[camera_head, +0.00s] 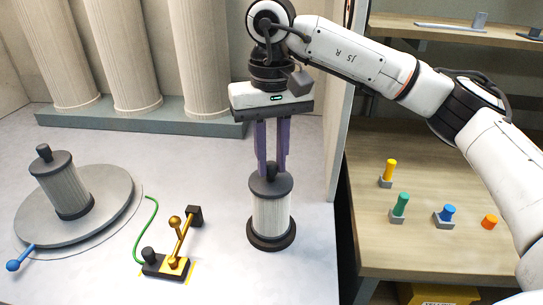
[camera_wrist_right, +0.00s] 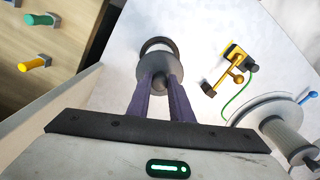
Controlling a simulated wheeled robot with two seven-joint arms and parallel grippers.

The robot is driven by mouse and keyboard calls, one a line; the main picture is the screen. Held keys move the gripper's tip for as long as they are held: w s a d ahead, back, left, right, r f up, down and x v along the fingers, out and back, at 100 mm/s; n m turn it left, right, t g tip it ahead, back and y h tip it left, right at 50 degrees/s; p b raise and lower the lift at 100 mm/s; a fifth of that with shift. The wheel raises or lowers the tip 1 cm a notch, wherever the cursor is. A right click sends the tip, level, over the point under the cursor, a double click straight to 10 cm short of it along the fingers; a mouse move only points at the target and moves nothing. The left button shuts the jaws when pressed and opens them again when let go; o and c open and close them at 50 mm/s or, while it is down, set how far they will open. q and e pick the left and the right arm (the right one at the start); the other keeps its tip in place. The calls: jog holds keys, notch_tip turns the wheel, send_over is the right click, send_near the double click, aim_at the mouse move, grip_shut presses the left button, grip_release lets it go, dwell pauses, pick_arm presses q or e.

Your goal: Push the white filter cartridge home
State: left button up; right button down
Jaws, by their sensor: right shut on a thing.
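A white ribbed filter cartridge (camera_head: 271,218) with a dark top cap stands upright at a dark ring (camera_head: 270,244) on the pale floor, in the middle of the head view. I cannot tell how deep it sits in the ring. My right gripper (camera_head: 270,172) points down from above, shut on the knob of the cap. In the right wrist view my right gripper's fingers (camera_wrist_right: 162,84) close on the knob over the grey cap (camera_wrist_right: 150,66). A second, similar cartridge (camera_head: 65,192) stands on a grey round turntable (camera_head: 105,209) at the left. My left gripper is out of view.
A brass lever on a dark base (camera_head: 165,266), with a green cable (camera_head: 149,223), stands left of the held cartridge. Tall ribbed columns (camera_head: 123,55) stand behind. A wall (camera_head: 340,110) is close on the right, with a wooden shelf (camera_head: 420,250) of coloured pegs beyond.

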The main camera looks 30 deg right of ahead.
jog(key=shift+f+b, duration=0.35)
jog(key=shift+f, duration=0.2)
jog(key=c, duration=1.5)
grip_release()
notch_tip(320, 180, up, 10)
jog(key=shift+r+p, duration=0.15)
jog(key=shift+p, duration=0.45)
